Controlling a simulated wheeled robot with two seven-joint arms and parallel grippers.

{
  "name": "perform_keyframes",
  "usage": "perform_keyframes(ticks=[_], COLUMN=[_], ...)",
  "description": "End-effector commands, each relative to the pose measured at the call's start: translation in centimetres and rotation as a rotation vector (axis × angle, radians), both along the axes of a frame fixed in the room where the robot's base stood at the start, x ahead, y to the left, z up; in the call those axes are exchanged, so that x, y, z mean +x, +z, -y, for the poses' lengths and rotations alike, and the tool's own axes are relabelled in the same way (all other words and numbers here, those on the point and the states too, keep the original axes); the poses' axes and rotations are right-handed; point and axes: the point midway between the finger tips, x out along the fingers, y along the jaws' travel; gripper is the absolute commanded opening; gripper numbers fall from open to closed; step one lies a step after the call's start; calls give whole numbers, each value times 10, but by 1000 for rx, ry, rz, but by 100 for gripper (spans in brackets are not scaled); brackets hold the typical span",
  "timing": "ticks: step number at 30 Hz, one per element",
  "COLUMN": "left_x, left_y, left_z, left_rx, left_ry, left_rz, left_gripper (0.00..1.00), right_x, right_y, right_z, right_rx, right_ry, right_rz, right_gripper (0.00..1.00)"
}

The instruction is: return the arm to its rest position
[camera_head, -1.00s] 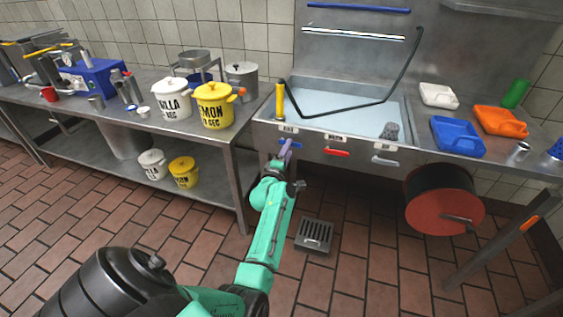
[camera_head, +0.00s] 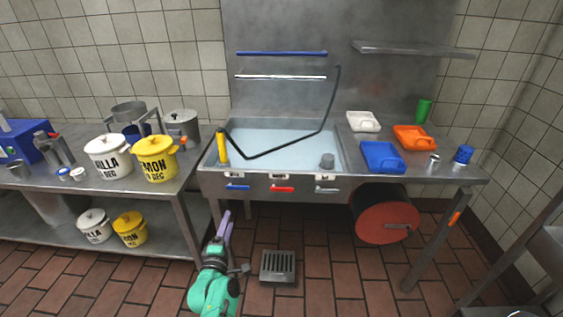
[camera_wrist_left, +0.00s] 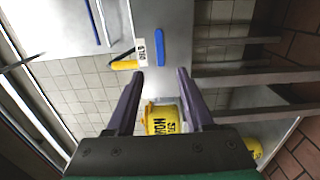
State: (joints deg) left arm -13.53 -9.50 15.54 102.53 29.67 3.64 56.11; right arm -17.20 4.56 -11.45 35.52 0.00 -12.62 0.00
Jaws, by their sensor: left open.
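My left arm, green with a dark wrist, comes in at the bottom of the head view. Its gripper (camera_head: 225,222) has purple fingers and is in front of the sink unit, below the left end of its front panel. In the left wrist view the two fingers (camera_wrist_left: 158,76) stand well apart with nothing between their tips. The gripper is open and empty. My right gripper is not in view.
The sink (camera_head: 290,145) has blue, red and white handles on its front. Left is a table with a yellow pot (camera_head: 155,160) and a white pot (camera_head: 108,157). A red drum (camera_head: 382,222) is under the counter. A grate (camera_head: 278,266) lies on the floor.

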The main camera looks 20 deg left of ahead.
Motion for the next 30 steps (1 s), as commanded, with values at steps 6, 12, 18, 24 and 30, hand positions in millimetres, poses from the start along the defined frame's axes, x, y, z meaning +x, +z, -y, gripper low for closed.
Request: perform_keyframes(ticks=[6,12,18,24,30], left_x=[0,-40,-162,-317,-379], left_y=[-31,-178,-317,-392,-405], left_z=[14,81,125,115,99], left_rx=[58,388,804,1164,1293], left_ry=[-45,-338,-797,-1319,-1546], left_rz=[-96,-540,-960,-1234,-1305], left_gripper=[52,52,52,52,52], right_x=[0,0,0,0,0], right_y=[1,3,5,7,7], right_z=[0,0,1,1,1], right_rx=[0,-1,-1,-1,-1], right_ry=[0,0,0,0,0], right_rz=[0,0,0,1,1], right_gripper=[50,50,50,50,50])
